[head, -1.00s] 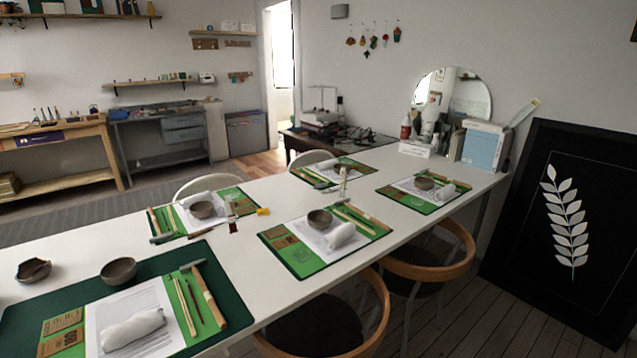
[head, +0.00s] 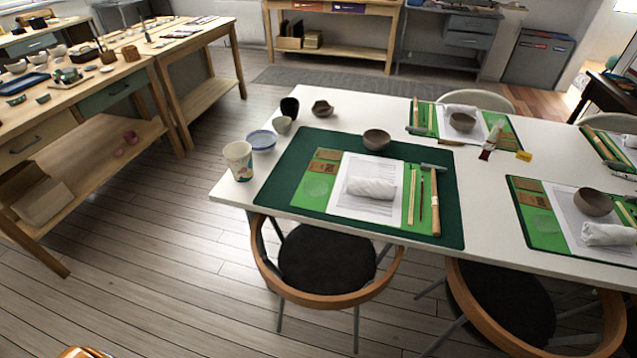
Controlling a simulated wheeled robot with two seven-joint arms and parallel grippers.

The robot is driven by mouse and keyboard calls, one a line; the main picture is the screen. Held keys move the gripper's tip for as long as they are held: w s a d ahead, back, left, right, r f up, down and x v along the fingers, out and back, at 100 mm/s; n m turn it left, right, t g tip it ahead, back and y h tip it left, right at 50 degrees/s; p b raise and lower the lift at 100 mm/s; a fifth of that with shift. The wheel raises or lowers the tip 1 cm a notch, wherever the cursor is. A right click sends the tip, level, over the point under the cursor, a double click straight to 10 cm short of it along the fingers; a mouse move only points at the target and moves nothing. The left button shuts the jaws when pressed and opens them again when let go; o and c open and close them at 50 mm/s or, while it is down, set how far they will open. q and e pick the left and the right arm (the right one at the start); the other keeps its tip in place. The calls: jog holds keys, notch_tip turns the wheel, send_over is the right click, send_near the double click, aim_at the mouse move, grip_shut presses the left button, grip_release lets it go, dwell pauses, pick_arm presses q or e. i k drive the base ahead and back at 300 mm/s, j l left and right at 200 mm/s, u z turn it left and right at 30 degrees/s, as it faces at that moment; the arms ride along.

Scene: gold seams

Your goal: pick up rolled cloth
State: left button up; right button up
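A white rolled cloth (head: 371,188) lies on a printed white sheet (head: 366,208) on the nearest place setting, over a dark green mat (head: 290,172). A second rolled cloth (head: 606,235) lies on the setting at the right. A third (head: 460,110) lies behind a bowl on the far setting, and a fourth (head: 629,141) shows at the right edge. Neither of my grippers is in view.
Two chairs (head: 325,290) (head: 540,305) stand against the white table's (head: 500,165) near side. A brown bowl (head: 376,139), wooden tools (head: 434,205), a patterned cup (head: 238,160) and a blue-rimmed bowl (head: 262,141) are near the cloth. Wooden floor (head: 150,260) is clear at left.

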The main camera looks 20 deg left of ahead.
aim_at(357, 186)
jog(key=i+l+u, duration=0.1)
jog(key=u, duration=0.35)
jog(key=i+l+u, duration=0.1)
jog(key=u, duration=0.4)
jog(key=l+u, duration=0.3)
jog(key=u, duration=0.15)
jog(key=i+l, duration=0.05)
